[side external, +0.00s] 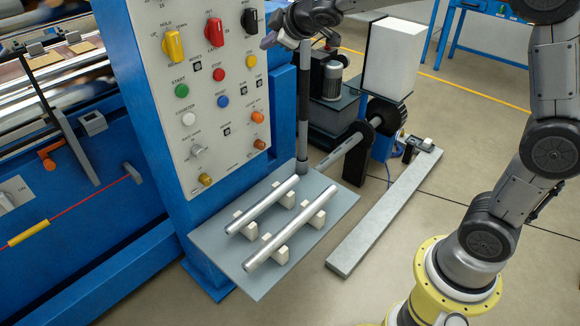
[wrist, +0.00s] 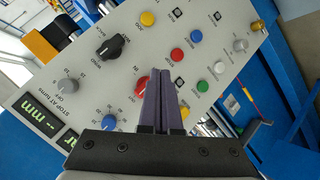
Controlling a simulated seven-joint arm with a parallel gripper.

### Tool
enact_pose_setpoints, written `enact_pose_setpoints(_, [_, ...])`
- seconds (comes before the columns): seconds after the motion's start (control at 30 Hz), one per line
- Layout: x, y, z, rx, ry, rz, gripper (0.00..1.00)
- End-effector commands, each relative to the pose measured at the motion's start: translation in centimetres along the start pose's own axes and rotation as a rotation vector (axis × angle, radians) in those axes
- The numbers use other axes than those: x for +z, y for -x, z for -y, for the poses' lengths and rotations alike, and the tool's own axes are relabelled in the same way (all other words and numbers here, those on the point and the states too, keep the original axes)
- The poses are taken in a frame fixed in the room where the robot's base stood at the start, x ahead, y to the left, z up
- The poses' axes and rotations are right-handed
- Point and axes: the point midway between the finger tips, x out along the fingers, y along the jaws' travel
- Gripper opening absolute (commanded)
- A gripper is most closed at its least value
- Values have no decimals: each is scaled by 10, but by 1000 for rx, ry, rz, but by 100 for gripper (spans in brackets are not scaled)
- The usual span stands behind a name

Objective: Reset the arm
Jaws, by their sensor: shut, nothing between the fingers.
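My gripper (side external: 267,41) is at the top of the side external view, in front of the right edge of the control panel (side external: 188,110). In the wrist view my gripper (wrist: 165,72) has its two purple fingers together with nothing between them. The fingers point at the panel face and partly cover the red knob (wrist: 141,86). The distance to the panel is hard to tell. In the side external view the red knob (side external: 214,33), yellow knob (side external: 173,46) and black knob (side external: 249,20) sit along the panel's top.
A grey shelf (side external: 225,278) below the panel carries two metal rods (side external: 262,205) on white blocks. A dark upright post (side external: 303,120) stands right of the panel. A long grey beam (side external: 375,220) lies on the floor. Open floor shows at the lower middle.

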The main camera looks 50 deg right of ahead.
Motion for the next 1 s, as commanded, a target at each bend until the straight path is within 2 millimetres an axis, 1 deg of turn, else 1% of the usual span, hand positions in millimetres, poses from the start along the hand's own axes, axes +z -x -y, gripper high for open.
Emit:
enact_pose_setpoints(0.03, [5,33,-9,16,-50,0,0])
enact_pose_setpoints(0.07, [10,50,-12,21,-81,5,0])
enact_pose_setpoints(0.1, [18,72,-14,24,-122,13,0])
enact_pose_setpoints(0.17, [33,104,-13,23,-187,28,0])
enact_pose_setpoints(0.2, [44,124,-10,19,-230,40,0])
enact_pose_setpoints(0.27, [63,154,-1,5,-297,60,0])
enact_pose_setpoints(0.3, [78,172,7,-8,-341,76,0])
enact_pose_setpoints(0.37, [101,198,25,-38,-409,106,0])
enact_pose_setpoints(0.4, [117,214,40,-63,-455,127,0])
enact_pose_setpoints(0.47, [141,234,65,-110,-519,166,0])
enact_pose_setpoints(0.5, [155,244,82,-144,-555,193,0])
enact_pose_setpoints(0.57, [174,255,107,-196,-599,237,0])
enact_pose_setpoints(0.6, [184,260,122,-231,-621,269,0])
enact_pose_setpoints(0.7, [203,267,152,-306,-657,349,0])
enact_pose_setpoints(0.73, [207,268,158,-323,-664,368,0])
enact_pose_setpoints(0.83, [213,272,171,-363,-677,412,0])
enact_pose_setpoints(1.0, [214,274,172,-368,-671,421,0])
